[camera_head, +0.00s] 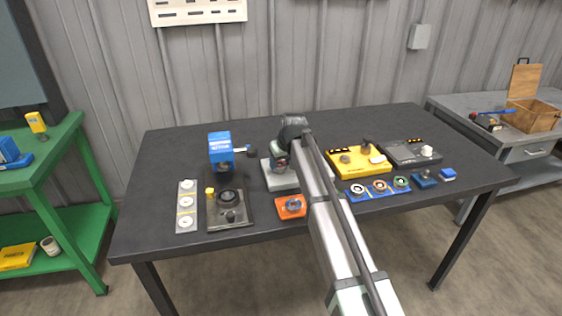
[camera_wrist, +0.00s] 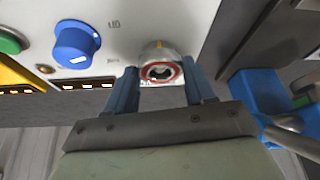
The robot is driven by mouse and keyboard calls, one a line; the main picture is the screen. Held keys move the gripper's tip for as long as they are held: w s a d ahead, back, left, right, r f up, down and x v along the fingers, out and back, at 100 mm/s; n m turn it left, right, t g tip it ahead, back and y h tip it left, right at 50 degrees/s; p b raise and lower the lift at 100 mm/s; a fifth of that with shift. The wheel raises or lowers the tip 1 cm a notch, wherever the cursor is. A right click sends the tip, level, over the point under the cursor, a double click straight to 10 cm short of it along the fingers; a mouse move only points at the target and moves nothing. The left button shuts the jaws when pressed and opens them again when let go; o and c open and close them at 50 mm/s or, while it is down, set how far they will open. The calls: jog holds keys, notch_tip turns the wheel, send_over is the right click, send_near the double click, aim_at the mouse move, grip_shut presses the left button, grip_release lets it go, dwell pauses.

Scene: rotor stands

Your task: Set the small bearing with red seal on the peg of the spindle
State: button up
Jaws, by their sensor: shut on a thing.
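The small bearing with red seal (camera_wrist: 178,73) is between the fingertips of my gripper (camera_wrist: 160,76) in the wrist view, with its red ring and dark bore facing the camera. My gripper is shut on it.
A blue knob (camera_wrist: 77,45) and a green button (camera_wrist: 10,42) stand close by on the wrist view's left. A blue machine (camera_head: 220,148) stands left of my gripper, a yellow box (camera_head: 372,173) right. An orange block (camera_head: 283,211) and a blue bearing tray (camera_head: 370,196) lie nearer the front edge.

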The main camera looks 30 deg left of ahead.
jog(key=o, duration=1.5)
jog(key=shift+r, duration=0.1)
notch_tip(320, 180, up, 8)
dwell(1.4)
